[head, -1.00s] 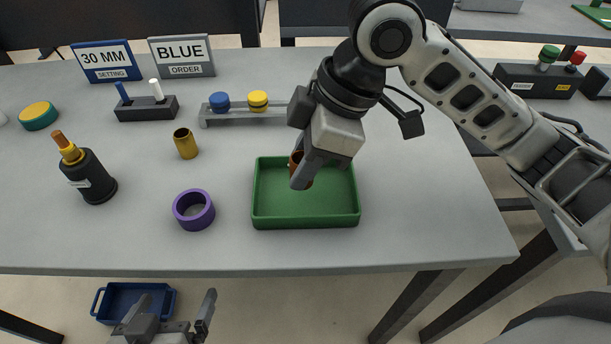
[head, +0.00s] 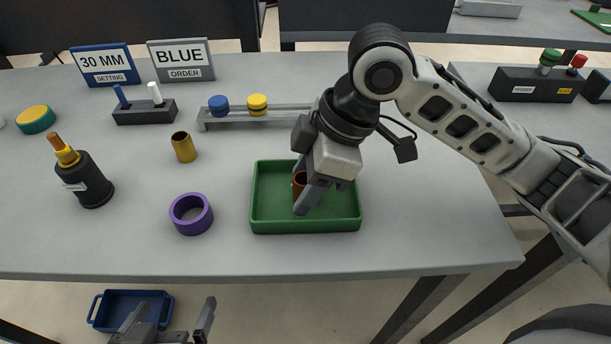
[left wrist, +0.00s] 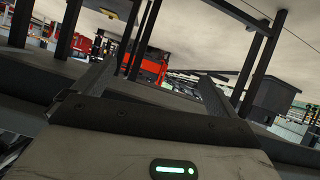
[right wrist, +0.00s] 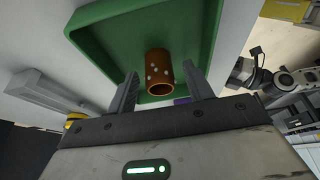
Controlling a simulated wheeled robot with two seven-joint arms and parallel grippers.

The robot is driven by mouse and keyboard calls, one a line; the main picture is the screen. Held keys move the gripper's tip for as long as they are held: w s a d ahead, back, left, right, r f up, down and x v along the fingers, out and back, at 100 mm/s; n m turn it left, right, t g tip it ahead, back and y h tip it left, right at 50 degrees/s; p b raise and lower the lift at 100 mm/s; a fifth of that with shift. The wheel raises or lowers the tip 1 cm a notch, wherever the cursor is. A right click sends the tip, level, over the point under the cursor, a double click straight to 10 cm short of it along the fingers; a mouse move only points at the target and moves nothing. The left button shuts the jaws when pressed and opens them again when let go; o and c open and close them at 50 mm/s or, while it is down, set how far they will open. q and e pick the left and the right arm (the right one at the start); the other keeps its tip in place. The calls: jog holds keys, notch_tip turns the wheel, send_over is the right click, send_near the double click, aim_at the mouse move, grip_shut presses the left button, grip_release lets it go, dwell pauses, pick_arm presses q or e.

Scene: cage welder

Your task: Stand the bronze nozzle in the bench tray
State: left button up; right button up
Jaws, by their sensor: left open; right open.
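The bronze nozzle (head: 299,184), a short brown tube, stands upright in the green bench tray (head: 256,215), near its middle. The right wrist view shows pale specks on the nozzle (right wrist: 158,68) and its open end toward me. My right gripper (head: 304,187) is low over the tray, with a finger partly hiding the nozzle. In the right wrist view its fingers (right wrist: 163,90) are apart, one on each side of the nozzle, with gaps showing. My left gripper (head: 168,322) is open and empty, below the table's front edge.
A purple ring (head: 191,226), a brass-yellow tube (head: 183,147) and a black torch piece (head: 87,182) stand left of the tray. A grey rail (head: 285,112) with blue and yellow discs lies behind. A blue bin (head: 125,300) is below the front edge. The table right of the tray is clear.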

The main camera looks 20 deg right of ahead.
jog(key=shift+r, duration=0.1)
jog(key=shift+r, duration=0.3)
pick_arm(q)
jog(key=p, duration=0.3)
jog(key=shift+r, duration=0.4)
pick_arm(e)
jog(key=v, duration=1.1)
jog(key=shift+d+r, duration=0.25)
pick_arm(q)
jog(key=shift+a+r, duration=0.1)
jog(key=shift+r, duration=0.1)
pick_arm(e)
jog(key=shift+s, duration=0.1)
